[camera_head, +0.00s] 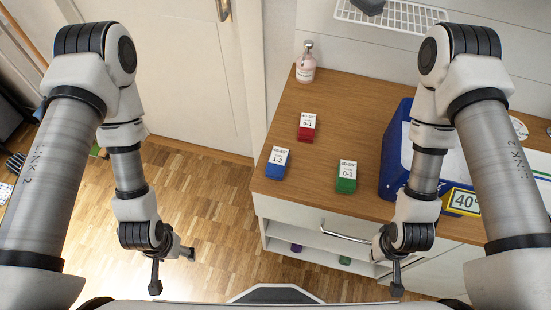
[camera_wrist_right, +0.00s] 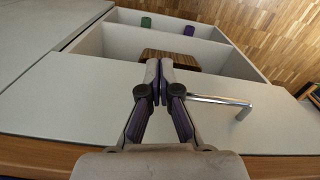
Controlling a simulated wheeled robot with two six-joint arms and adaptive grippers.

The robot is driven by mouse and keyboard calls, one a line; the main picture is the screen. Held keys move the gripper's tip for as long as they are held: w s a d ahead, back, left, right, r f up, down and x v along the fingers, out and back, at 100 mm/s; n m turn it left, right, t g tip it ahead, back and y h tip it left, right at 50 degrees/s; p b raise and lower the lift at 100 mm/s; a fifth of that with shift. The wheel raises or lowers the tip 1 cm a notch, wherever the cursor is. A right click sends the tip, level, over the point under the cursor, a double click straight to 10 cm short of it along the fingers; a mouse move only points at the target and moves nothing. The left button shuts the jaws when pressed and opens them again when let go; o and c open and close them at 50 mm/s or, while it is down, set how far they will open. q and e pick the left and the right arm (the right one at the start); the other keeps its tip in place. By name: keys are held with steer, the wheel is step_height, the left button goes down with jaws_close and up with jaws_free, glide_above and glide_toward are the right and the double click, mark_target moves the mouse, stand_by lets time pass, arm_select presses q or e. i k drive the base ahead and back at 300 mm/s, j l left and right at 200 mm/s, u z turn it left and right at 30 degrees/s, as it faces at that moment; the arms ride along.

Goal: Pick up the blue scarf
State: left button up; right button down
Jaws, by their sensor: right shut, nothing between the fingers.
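I cannot make out a blue scarf in either view. A white drawer or compartment (camera_head: 312,243) below the counter is open, with a small purple item (camera_head: 296,247) and a small green item (camera_head: 344,260) inside. The right wrist view also shows the purple item (camera_wrist_right: 189,30) and the green item (camera_wrist_right: 146,22). My right gripper (camera_head: 397,288) is shut and empty beside the metal handle (camera_head: 345,232). In the right wrist view its closed fingertips (camera_wrist_right: 160,66) are left of the handle (camera_wrist_right: 222,101). My left gripper (camera_head: 172,270) is open and empty over the floor.
On the wooden counter (camera_head: 335,110) stand a pink bottle (camera_head: 306,68) and red (camera_head: 306,134), blue (camera_head: 275,171) and green (camera_head: 346,184) labelled blocks. A large blue-sided box (camera_head: 396,150) and a yellow sign (camera_head: 461,201) are at the right.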

mark_target(276, 168)
steer(key=z, duration=1.35)
steer(key=u, duration=1.35)
steer(key=k+j+u, duration=0.15)
steer(key=k, duration=0.55)
steer(key=l+u, duration=0.4)
steer(key=k+l+u, duration=0.1)
steer(key=l+u, duration=0.15)
steer(key=u, duration=0.15)
steer(key=k+l+u, duration=0.1)
steer(key=l+u, duration=0.3)
steer(key=k+l+u, duration=0.15)
steer(key=u, duration=0.25)
steer(key=k+l, duration=0.1)
steer(key=l, duration=0.2)
steer(key=i, duration=0.35)
